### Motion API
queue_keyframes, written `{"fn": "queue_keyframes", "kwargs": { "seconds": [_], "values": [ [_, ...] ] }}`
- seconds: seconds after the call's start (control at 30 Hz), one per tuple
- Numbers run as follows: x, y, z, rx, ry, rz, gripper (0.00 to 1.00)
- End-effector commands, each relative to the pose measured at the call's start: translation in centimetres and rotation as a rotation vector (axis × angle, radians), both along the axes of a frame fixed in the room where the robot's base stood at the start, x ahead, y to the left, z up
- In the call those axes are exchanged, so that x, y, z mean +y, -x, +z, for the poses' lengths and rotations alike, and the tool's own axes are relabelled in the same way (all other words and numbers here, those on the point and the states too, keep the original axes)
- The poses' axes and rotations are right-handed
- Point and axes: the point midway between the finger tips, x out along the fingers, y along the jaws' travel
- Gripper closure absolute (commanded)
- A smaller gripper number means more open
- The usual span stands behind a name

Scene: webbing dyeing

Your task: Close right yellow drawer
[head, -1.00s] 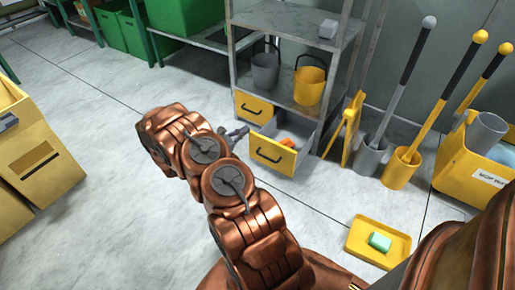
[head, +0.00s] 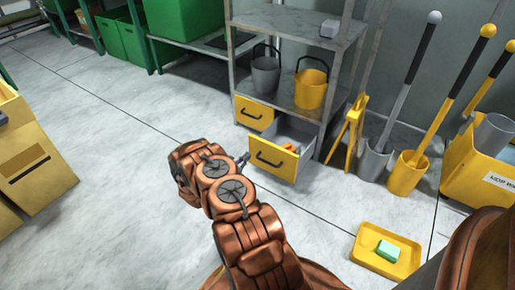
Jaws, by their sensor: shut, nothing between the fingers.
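The right yellow drawer (head: 272,159) is pulled out from under the grey metal shelf, with its grey inside showing. An orange item (head: 291,147) lies in it. The left yellow drawer (head: 254,113) beside it looks flush with the shelf. My gripper (head: 243,160) is mostly hidden behind my copper arm; only a small dark part shows, at the left edge of the right drawer's front. I cannot tell whether it touches the drawer. Its fingers are shut and empty.
A grey bucket (head: 265,73) and a yellow bucket (head: 311,88) stand on the shelf above the drawers. A yellow folding sign (head: 348,135) stands right of the shelf. A yellow tray (head: 372,261) with a green sponge (head: 388,250) lies on the floor.

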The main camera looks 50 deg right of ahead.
Motion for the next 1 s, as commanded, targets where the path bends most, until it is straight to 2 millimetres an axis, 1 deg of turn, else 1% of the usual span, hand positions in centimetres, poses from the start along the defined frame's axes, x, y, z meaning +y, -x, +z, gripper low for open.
{"fn": "queue_keyframes", "kwargs": {
  "seconds": [0.03,0.3,0.5,0.7,1.0],
  "values": [
    [-1.0,0.1,-0.3,-0.002,0.001,-0.003,1.00],
    [-5.6,-0.2,-0.3,-0.003,0.001,-0.002,1.00],
    [-8.2,-0.3,-0.2,-0.003,0.000,-0.001,1.00],
    [-9.3,-0.4,0.0,0.000,0.001,0.001,1.00],
    [-9.4,-0.4,0.0,0.000,0.000,0.001,1.00]
  ]
}}
